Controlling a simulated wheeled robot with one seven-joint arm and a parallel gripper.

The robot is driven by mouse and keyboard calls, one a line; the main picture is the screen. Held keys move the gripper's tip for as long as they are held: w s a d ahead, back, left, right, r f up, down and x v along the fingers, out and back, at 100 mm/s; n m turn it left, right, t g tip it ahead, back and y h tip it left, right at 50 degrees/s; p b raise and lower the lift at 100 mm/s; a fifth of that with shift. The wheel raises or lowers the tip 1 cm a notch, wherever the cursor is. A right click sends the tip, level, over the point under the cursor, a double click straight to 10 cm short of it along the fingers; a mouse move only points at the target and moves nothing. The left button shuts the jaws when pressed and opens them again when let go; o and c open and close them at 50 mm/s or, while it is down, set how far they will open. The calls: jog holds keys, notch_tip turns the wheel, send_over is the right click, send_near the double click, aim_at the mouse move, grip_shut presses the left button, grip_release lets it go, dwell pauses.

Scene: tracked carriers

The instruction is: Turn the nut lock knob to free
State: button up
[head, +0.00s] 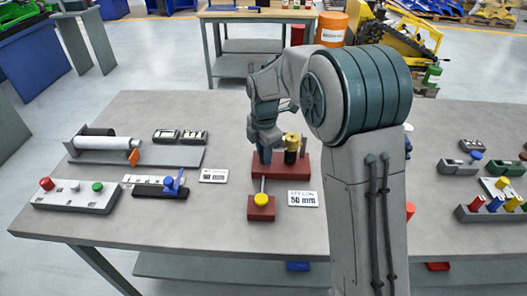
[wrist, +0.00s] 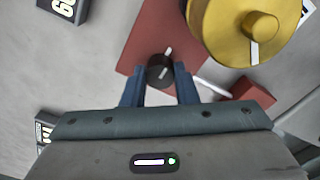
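A small black knob (wrist: 160,72) with a white pointer line sits on a red base (wrist: 147,38); the pointer slants up and right in the wrist view. I take it for the nut lock knob. My gripper (wrist: 161,80) has its two blue fingers on either side of it, with small gaps seeming to show, so contact is unclear. A large yellow round part (wrist: 225,35) with a smaller yellow knob (wrist: 262,26) stands beside it. In the head view my gripper (head: 267,152) is down at the red base (head: 295,168), hiding the black knob.
A red block (head: 262,213) with a yellow knob (head: 262,200) stands in front, near a "50 mm" card (head: 303,199). A roller fixture (head: 110,143) and a button box (head: 75,197) are at left. Several coloured parts are at right. Bare table (head: 200,110) lies behind-left.

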jog(key=shift+m, duration=0.4)
jog(key=m, duration=0.7)
jog(key=shift+m, duration=0.3)
jog(key=m, duration=0.4)
jog(key=shift+w+p, duration=0.1)
jog(key=shift+p, duration=0.2)
jog(key=shift+m, duration=2)
